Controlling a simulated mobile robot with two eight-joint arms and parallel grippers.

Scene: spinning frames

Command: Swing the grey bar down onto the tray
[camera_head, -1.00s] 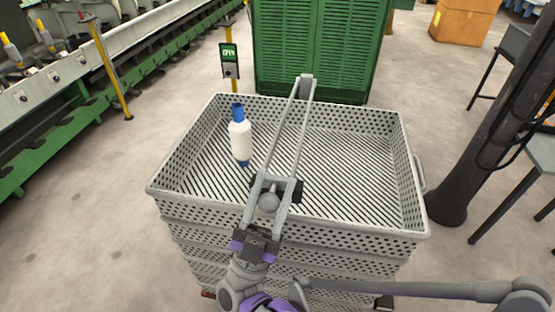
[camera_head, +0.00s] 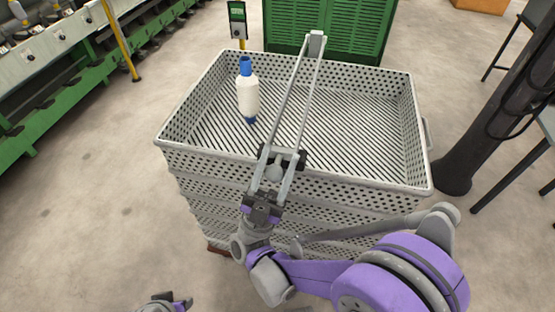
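The grey bar (camera_head: 310,85) is a long frame of two rails, with a short end piece at its far end and a dark cross block (camera_head: 286,155) with a grey knob nearer to me. It slants across the view in front of the pale perforated tray (camera_head: 395,172); I cannot tell if they touch. My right gripper (camera_head: 260,204) is at the bar's near end; its fingertips blend with the dark parts there, so its closure is unclear. My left gripper (camera_head: 172,302) is partly in view at the bottom edge, away from bar and tray.
A white bobbin with blue ends (camera_head: 248,97) shows at the tray's left side. A green cabinet (camera_head: 340,28) stands behind. A dark post (camera_head: 485,110) is close on the right. Green machinery (camera_head: 35,118) runs along the left, with clear floor before it.

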